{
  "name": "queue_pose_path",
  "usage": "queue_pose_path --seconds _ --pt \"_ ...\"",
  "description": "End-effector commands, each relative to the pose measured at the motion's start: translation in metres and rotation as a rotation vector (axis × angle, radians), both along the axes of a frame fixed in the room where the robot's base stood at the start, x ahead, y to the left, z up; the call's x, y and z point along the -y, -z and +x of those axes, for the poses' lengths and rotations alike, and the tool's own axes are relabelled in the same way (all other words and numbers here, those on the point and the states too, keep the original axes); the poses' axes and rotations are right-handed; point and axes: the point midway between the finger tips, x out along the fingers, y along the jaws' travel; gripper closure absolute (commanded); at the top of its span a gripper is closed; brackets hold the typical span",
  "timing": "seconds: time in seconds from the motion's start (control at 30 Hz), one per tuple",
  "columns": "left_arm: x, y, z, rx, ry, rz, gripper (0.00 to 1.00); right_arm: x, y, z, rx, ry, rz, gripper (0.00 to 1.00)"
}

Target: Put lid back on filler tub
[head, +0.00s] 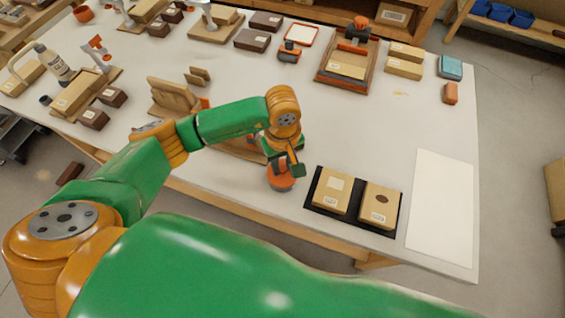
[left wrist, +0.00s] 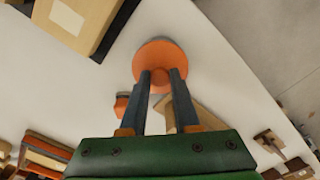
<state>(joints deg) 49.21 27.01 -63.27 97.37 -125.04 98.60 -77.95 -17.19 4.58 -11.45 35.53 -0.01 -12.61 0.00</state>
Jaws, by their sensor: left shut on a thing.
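My left gripper (head: 283,169) is low over the near edge of the bench, left of the black tray. In the left wrist view its two fingers (left wrist: 160,73) are closed around the small knob of a round orange lid (left wrist: 158,54). A thin grey rim shows past the lid's far edge in that view, likely the filler tub (left wrist: 150,40). The orange lid also shows under the gripper in the head view (head: 281,184). Whether the lid sits on the tub or is held just above it, I cannot tell. My right gripper is not in view.
A black tray (head: 311,202) with two labelled tan boxes (head: 333,190) stands just right of the gripper. A white sheet (head: 441,205) lies farther right. Tan wooden parts (head: 172,97) stand behind my left arm. The bench between the sheet and the back row is mostly clear.

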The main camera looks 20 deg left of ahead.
Motion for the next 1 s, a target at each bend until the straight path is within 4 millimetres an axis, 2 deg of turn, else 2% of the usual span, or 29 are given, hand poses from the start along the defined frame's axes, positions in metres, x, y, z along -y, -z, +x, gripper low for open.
queue_pose_path --seconds 0.47,0.5,0.6,0.63,0.83,0.87,0.93,0.97,1.0 --pt "0.0 0.0006 0.0 0.001 0.0 0.001 1.0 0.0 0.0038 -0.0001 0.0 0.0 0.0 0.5" --pt "0.0 0.0006 0.0 0.001 0.0 0.001 0.65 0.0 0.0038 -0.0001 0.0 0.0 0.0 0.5" --pt "0.0001 0.0005 -0.0001 0.001 0.0 0.001 0.38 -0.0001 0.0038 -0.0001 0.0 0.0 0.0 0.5" --pt "0.0001 0.0005 -0.0001 0.001 0.0 0.001 0.35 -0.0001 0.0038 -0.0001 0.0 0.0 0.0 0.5" --pt "0.0001 0.0006 -0.0001 0.001 0.0 0.001 0.35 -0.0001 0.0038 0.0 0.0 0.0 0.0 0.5" --pt "0.0001 0.0006 -0.0001 0.0 0.0 0.0 0.3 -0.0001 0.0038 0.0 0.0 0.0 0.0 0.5" --pt "0.0001 0.0006 -0.0001 0.0 0.0 0.0 0.11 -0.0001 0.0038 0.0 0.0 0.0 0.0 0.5" --pt "0.0001 0.0006 -0.0001 0.0 0.0 0.0 0.05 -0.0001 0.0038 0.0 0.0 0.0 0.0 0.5" --pt "0.0001 0.0006 -0.0001 0.0 0.0 0.0 0.05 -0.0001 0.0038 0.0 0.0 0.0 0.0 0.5"
